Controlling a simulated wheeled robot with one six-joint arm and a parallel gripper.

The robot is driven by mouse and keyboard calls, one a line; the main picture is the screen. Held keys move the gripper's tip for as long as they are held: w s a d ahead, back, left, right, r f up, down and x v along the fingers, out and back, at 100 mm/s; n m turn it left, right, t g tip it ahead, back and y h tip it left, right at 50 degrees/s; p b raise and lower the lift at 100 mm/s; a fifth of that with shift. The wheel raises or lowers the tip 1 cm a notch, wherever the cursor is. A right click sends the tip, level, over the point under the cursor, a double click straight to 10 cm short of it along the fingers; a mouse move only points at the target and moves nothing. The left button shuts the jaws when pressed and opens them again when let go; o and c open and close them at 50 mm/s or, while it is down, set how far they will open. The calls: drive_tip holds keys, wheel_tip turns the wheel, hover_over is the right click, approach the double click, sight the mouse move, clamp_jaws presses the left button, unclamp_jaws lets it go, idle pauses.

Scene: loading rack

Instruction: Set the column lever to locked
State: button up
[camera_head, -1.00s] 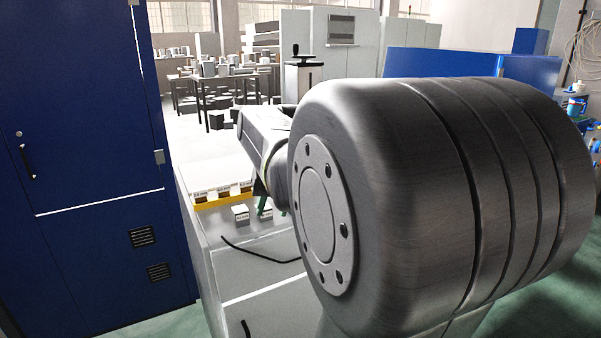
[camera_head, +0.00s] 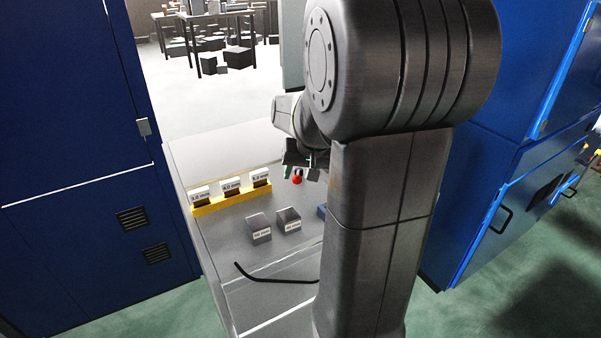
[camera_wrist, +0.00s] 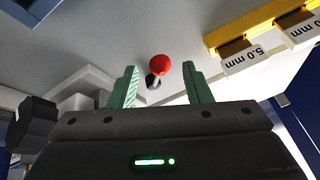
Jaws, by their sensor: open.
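The column lever shows as a red ball knob (camera_head: 297,180) on a short dark stem, on the grey bench top below my gripper. In the wrist view the red knob (camera_wrist: 161,66) lies between and beyond the two green fingertips, and no contact shows. My gripper (camera_wrist: 160,84) is open and empty, with a finger on either side of the knob in that view. In the head view my gripper (camera_head: 303,168) is partly hidden by my arm and sits just above the knob. The lever's base and its markings are hidden or too small to read.
A yellow rack (camera_head: 230,197) with labelled 3.0, 4.0 and 5.0 mm pieces stands left of the lever. Two grey labelled blocks (camera_head: 259,228) (camera_head: 288,219) sit in front. A blue object (camera_head: 322,211) is partly behind my arm. A blue cabinet (camera_head: 75,150) stands at left.

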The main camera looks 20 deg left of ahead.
drive_tip(key=shift+x, duration=1.05)
clamp_jaws()
drive_tip(key=shift+w+d+n+g+y+b, duration=0.2)
drive_tip(key=shift+d+n+b, duration=0.15)
drive_tip(key=shift+n, duration=0.2)
drive_tip(key=shift+w+d+n+g+y+b, duration=0.1)
drive_tip(key=shift+d+n+g+b, duration=0.15)
drive_tip(key=shift+n, duration=0.3)
drive_tip(key=shift+w+d+n+g+b, duration=0.2)
drive_tip(key=shift+d+n+g+b, duration=0.1)
drive_tip(key=shift+n, duration=0.35)
drive_tip(key=shift+w+d+n+g+b, duration=0.15)
drive_tip(key=shift+d+n+b, duration=0.15)
drive_tip(key=shift+n, duration=0.35)
